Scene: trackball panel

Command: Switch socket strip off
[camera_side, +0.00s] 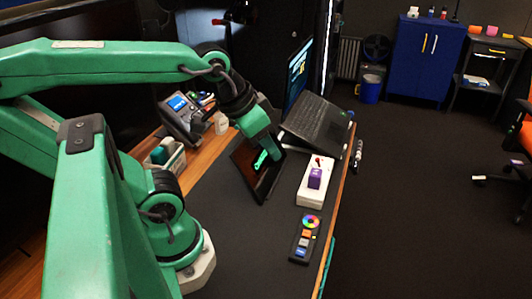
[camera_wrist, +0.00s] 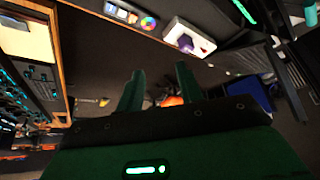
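The socket strip (camera_side: 310,197) is a white block on the dark desk mat, right of my gripper in the side view. A purple plug (camera_side: 315,178) sits in it, and a small red switch (camera_side: 318,161) stands at its far end. I cannot tell the switch's position. The strip also shows at the top of the wrist view (camera_wrist: 178,31), with the purple plug (camera_wrist: 186,43) and a bit of red. My gripper (camera_wrist: 160,82) is open and empty, its two green fingers apart. It is above the dark tablet and apart from the strip.
A dark tablet (camera_side: 246,173) with a green mark is under my gripper. An open laptop (camera_side: 320,128) stands behind the strip. A control panel with a colour wheel (camera_side: 303,243) lies in front of it. A desk phone (camera_side: 182,118) and a white basket (camera_side: 170,167) are left. Bare mat lies between tablet and panel.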

